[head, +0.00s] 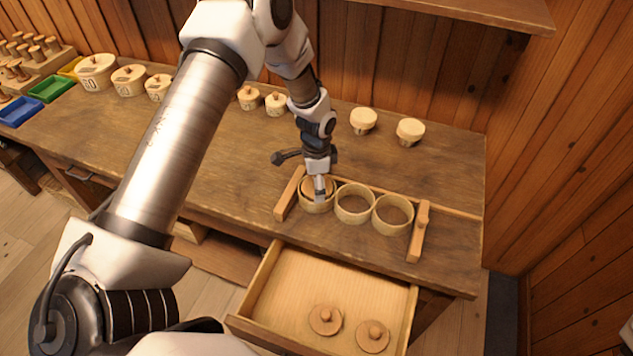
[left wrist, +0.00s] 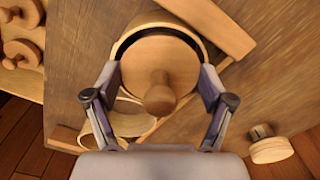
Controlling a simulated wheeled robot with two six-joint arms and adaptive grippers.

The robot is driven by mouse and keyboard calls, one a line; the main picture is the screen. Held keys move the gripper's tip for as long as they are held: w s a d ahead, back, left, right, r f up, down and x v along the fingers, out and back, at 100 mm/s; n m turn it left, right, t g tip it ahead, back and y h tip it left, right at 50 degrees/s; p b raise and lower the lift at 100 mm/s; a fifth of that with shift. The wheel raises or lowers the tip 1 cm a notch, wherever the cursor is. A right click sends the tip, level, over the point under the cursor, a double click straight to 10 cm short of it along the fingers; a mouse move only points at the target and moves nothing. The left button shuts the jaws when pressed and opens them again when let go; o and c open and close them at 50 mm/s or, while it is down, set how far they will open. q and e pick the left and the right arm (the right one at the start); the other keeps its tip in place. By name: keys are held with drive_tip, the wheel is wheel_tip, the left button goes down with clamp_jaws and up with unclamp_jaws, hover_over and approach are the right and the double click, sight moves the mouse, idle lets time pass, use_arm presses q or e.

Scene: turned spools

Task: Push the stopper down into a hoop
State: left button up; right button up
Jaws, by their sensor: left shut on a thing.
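Three pale wooden hoops stand in a row on the bench. The left hoop (head: 313,208) is under my left gripper (head: 319,190), with the middle hoop (head: 343,217) and right hoop (head: 381,228) beside it, both empty. A round wooden stopper with a knob (left wrist: 160,92) is between the fingers of my left gripper (left wrist: 161,88), which is shut on it. The stopper is at the mouth of the left hoop, with a dark gap along the far rim in the left wrist view; its depth I cannot tell. My right gripper is not in view.
Wooden bars (head: 289,194) and (head: 418,232) flank the hoops. An open drawer (head: 285,300) below holds two more knobbed stoppers (head: 325,319) (head: 372,336). Lidded pots (head: 363,120) and numbered boxes (head: 97,71) stand along the back. Bench is clear left of the hoops.

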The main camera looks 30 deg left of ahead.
use_arm(q)
drive_tip(key=shift+s+f, duration=0.15)
drive_tip(key=shift+f, duration=0.1)
drive_tip(key=shift+s+f, duration=0.1)
drive_tip(key=shift+s+d+f, duration=0.15)
drive_tip(key=shift+s+f, duration=0.05)
drive_tip(key=shift+c, duration=0.8)
drive_tip(key=o, duration=1.2)
drive_tip(key=shift+o, duration=0.2)
drive_tip(key=shift+w, duration=0.15)
drive_tip(key=shift+w, duration=0.15)
drive_tip(key=shift+r, duration=0.2)
